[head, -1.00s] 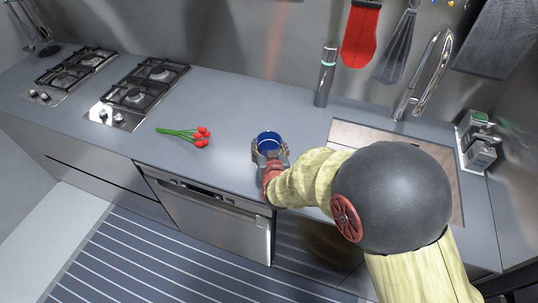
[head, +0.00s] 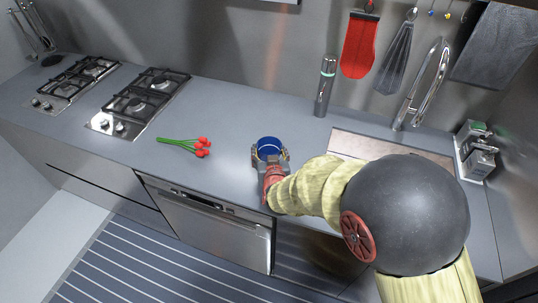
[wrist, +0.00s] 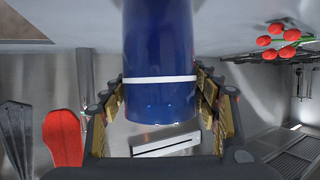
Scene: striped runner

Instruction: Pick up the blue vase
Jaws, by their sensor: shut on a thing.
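The blue vase (head: 269,146) stands upright near the middle of the counter in the head view. It is a blue cylinder with a white band, and it fills the upper middle of the wrist view (wrist: 160,50). My gripper (head: 270,158) is at the vase's near side, with one finger on each side of it. In the wrist view my gripper (wrist: 160,100) is shut on the vase around the white band. The vase's lower part is hidden by my gripper in the head view, so I cannot tell whether its base touches the counter.
Red flowers with green stems (head: 190,146) lie on the grey counter (head: 225,115) left of the vase. A dark cylinder (head: 325,87) stands at the back wall. A faucet (head: 425,85) and sink board are at right, two gas hobs (head: 140,100) at left.

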